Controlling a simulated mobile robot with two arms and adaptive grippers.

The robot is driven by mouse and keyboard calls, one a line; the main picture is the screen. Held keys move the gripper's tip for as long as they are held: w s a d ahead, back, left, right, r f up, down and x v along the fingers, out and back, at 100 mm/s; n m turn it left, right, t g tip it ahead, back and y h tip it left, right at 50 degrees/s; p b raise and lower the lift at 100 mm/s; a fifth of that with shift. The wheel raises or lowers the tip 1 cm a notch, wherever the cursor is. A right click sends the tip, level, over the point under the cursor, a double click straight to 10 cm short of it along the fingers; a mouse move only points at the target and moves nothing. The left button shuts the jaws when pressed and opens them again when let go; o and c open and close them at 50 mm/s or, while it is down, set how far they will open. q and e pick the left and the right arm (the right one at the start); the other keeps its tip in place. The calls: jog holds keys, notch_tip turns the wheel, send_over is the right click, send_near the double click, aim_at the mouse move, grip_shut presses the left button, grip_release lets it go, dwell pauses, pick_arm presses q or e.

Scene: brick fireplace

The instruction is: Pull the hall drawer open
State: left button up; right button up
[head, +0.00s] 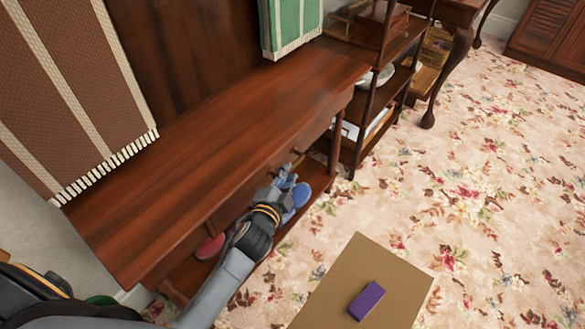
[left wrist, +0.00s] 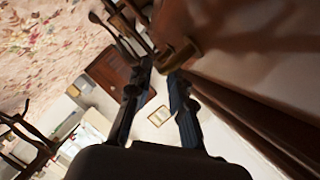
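The hall drawer sits under the top of a long dark wooden hall table (head: 215,150). Its front is seen steeply from above in the head view and looks shut. A small handle (head: 298,157) sticks out from it; in the left wrist view a curved brownish handle (left wrist: 178,54) shows just beyond the fingertips. My left gripper (head: 287,179) is at the table's front, close below the handle. In the left wrist view its two fingers (left wrist: 160,75) are apart with nothing clearly between them. Whether a finger touches the handle cannot be told. My right gripper is not in view.
A lower shelf holds a blue item (head: 300,194) and a red item (head: 210,246). A brown board or box (head: 335,290) with a purple block (head: 367,301) is at the front. A shelf stand (head: 375,95) adjoins the table. Flowered carpet at right is clear.

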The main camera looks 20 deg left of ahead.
aim_at(290, 172)
pick_arm(q)
jog(key=shift+x, duration=2.1)
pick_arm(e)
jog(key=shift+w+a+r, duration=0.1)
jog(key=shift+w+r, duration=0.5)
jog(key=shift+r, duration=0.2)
pick_arm(q)
grip_shut()
